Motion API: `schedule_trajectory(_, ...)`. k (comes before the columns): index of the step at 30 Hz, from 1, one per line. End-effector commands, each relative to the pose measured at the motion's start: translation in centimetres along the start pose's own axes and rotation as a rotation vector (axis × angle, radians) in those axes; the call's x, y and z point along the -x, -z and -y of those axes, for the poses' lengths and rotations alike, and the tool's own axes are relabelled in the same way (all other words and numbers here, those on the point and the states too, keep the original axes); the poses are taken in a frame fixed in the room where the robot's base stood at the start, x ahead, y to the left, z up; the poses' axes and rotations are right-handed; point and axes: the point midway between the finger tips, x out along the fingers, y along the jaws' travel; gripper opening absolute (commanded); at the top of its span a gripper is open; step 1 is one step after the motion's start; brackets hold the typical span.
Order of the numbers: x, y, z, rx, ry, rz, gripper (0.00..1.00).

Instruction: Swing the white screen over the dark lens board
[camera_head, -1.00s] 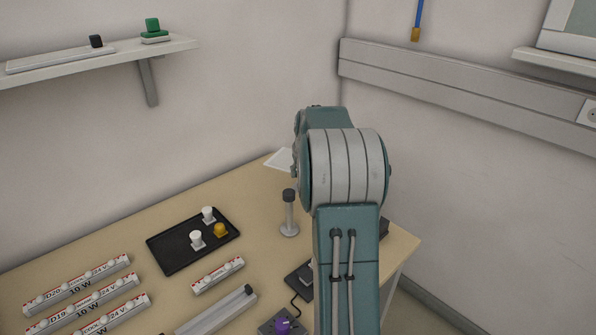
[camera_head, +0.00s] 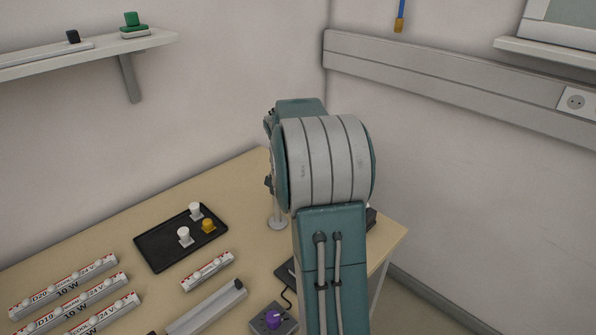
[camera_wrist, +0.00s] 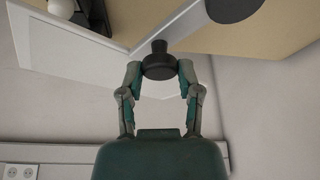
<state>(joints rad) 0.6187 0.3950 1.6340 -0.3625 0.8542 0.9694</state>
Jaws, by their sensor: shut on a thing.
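My gripper (camera_wrist: 159,68) is shut on a black knob (camera_wrist: 159,60) in the wrist view. The knob is at the edge of the white screen (camera_wrist: 75,65), a flat pale panel spreading to the left. In the head view my arm hides the gripper, the knob and the screen. A grey post (camera_head: 277,212) on a round foot stands on the table, its top hidden by my arm. A dark flat thing (camera_head: 285,272) lies at the table's front right, partly behind my arm; I cannot tell whether it is the lens board.
A black tray (camera_head: 160,253) holds two white pieces and a yellow one. Several labelled light bars (camera_head: 62,285) lie at the left. A grey bar (camera_head: 208,306) and a box with a purple knob (camera_head: 272,318) are in front. The table's back left is clear.

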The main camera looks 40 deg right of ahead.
Motion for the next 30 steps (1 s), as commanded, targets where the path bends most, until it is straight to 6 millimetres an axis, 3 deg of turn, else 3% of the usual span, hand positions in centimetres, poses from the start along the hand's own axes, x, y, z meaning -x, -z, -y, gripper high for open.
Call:
schedule_trajectory(15,0.8,-3.0,-1.6,-0.451,-0.196,0.008,0.00)
schedule_trajectory(30,1.7,-5.4,-1.6,-0.805,-0.341,0.008,0.00)
